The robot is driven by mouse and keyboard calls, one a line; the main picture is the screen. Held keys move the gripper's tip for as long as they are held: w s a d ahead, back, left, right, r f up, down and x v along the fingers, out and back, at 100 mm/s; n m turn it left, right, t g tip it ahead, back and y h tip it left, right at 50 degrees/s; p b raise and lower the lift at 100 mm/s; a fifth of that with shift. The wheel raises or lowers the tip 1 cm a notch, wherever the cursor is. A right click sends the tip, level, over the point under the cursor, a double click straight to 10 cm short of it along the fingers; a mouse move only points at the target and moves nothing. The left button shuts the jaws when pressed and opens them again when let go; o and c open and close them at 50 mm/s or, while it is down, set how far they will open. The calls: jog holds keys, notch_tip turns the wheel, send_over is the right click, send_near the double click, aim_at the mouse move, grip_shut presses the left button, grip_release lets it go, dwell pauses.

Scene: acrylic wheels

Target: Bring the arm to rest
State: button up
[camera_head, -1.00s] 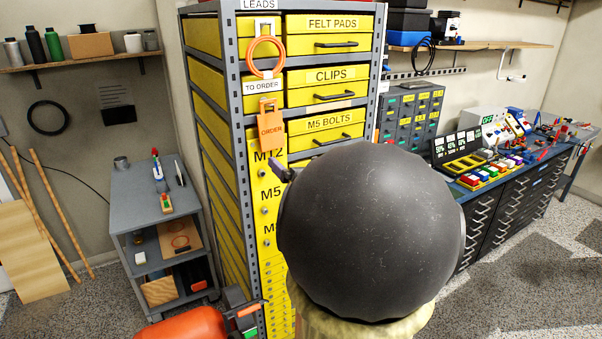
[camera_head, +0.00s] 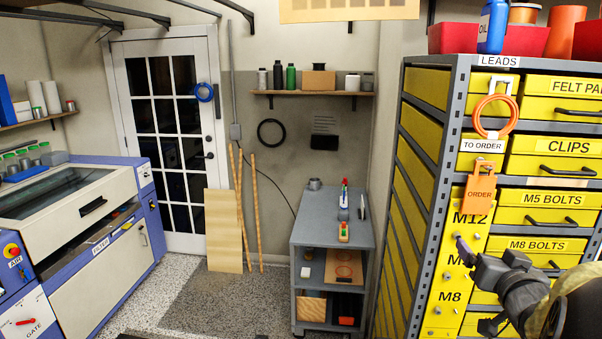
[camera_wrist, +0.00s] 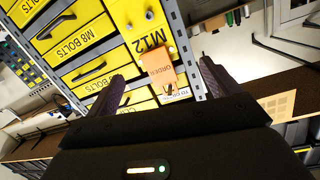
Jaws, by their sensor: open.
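My gripper (camera_head: 477,256) is at the lower right of the head view, in front of the yellow drawer cabinet. In the wrist view my gripper (camera_wrist: 162,80) has its two dark fingers spread wide apart, with nothing between them but the view of the cabinet beyond. It is open and empty. My dark arm runs off the lower right edge of the head view. An orange ORDER tag (camera_head: 481,187) hangs on the cabinet front just above the gripper; it also shows between the fingers in the wrist view (camera_wrist: 158,69), apart from them.
The yellow drawer cabinet (camera_head: 424,85) has an orange cable loop (camera_head: 492,116) under its LEADS label. A grey shelf cart (camera_head: 331,220) stands to its left. A blue and white machine (camera_head: 95,225) is at the far left. Open floor (camera_head: 235,298) lies between machine and cart.

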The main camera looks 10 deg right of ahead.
jog(key=w+a+f+n+g+y, duration=0.15)
jog(key=a+f+g, duration=0.25)
jog(key=a+f, duration=0.45)
jog(key=s+a+f+n+g+y, duration=0.1)
jog(key=s+a+f+n+g, duration=0.1)
jog(key=s+a+f+g, duration=0.2)
jog(key=s+a+f+n+g+y, duration=0.2)
jog(key=s+a+f+g, duration=0.3)
jog(key=a+f, duration=0.4)
jog(key=s+a, duration=0.1)
jog(key=a, duration=0.4)
jog(key=shift+f, duration=0.35)
jog(key=shift+s, duration=0.1)
dwell(1.1)
